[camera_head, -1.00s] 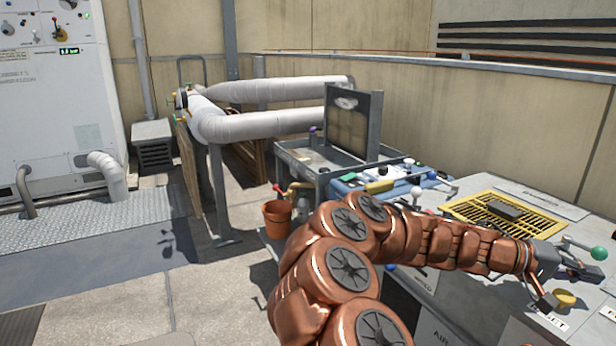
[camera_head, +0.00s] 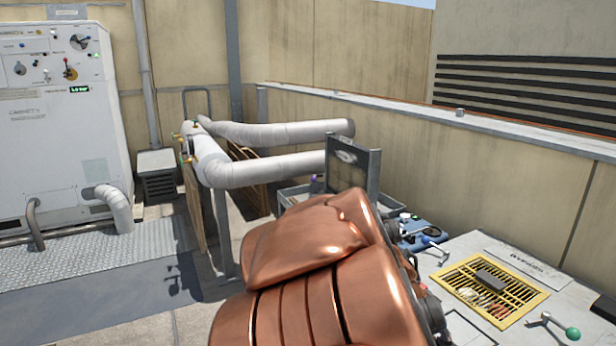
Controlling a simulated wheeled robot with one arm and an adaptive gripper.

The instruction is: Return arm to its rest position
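My copper-coloured arm (camera_head: 320,260) fills the lower middle of the view, bent up close to the camera. Its big rounded links cover part of the bench and cart behind it. My gripper does not show; it is out of frame or hidden behind the arm, so I cannot see its fingers or whether it holds anything.
At right, a grey bench carries a yellow grating (camera_head: 519,299) with a dark block (camera_head: 490,280) on it, and a green-knobbed lever (camera_head: 572,334). A tilted framed panel (camera_head: 352,165) stands behind my arm. Grey pipes (camera_head: 270,170) and a white control cabinet (camera_head: 55,150) are at left.

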